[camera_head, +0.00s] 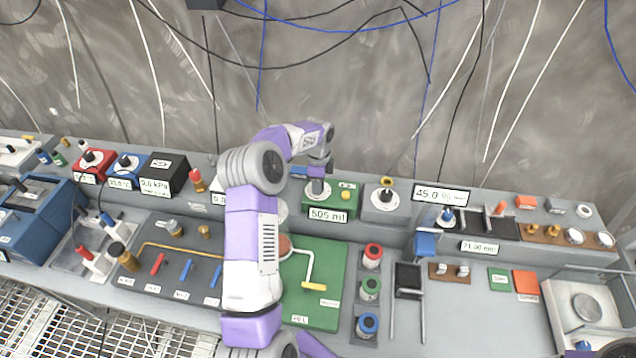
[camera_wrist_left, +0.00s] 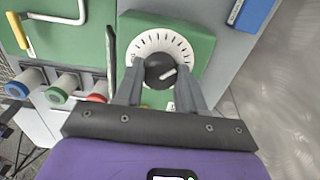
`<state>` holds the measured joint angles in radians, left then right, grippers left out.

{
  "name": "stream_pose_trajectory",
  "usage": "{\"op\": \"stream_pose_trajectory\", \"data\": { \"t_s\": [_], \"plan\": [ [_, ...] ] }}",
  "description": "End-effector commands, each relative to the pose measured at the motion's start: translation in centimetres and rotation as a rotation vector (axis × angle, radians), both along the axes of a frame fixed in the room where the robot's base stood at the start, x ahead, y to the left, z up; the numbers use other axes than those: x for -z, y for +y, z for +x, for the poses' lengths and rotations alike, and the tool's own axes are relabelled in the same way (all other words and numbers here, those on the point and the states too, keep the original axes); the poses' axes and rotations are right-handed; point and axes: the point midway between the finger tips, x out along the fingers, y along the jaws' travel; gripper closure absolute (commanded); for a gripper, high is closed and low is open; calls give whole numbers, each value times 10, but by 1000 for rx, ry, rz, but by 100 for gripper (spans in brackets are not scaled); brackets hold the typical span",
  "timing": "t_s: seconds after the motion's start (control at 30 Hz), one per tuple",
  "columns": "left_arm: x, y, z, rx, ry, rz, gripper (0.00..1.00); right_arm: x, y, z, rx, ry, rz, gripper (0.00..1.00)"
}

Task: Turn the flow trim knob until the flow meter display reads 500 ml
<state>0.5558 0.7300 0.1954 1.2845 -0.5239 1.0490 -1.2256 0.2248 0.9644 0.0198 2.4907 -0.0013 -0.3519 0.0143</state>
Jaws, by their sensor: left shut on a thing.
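The flow trim knob (camera_wrist_left: 159,70) is a dark round knob with a white pointer line, on a white graduated dial (camera_wrist_left: 170,40) fixed to a green box. My left gripper (camera_wrist_left: 160,88) has one finger on each side of the knob and is shut on it. In the head view my left gripper (camera_head: 318,184) comes down on the knob from above, hiding most of it. The flow meter display (camera_head: 327,215), a white plate on the front of the green box, appears to read 505 ml. My right gripper is not in view.
Red, green and blue ringed ports (camera_head: 370,288) and a green board (camera_head: 325,265) with a yellow-handled pipe lie in front. My left arm covers part of the bench.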

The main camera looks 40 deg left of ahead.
Motion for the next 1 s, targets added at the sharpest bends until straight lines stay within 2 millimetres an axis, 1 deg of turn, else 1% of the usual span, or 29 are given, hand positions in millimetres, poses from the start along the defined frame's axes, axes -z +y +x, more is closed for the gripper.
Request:
{"op": "stream_pose_trajectory", "data": {
  "t_s": [0.2, 0.4, 0.6, 1.0],
  "plan": [
    [0, -1, 1, -136, -1, 0, 91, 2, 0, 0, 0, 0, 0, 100],
    [0, -1, 0, -211, -1, 0, 91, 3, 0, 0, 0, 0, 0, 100],
    [0, -1, 0, -244, -1, 0, 91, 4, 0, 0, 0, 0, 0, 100],
    [0, -1, 1, -248, -1, 0, 91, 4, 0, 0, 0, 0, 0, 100]
  ]
}}
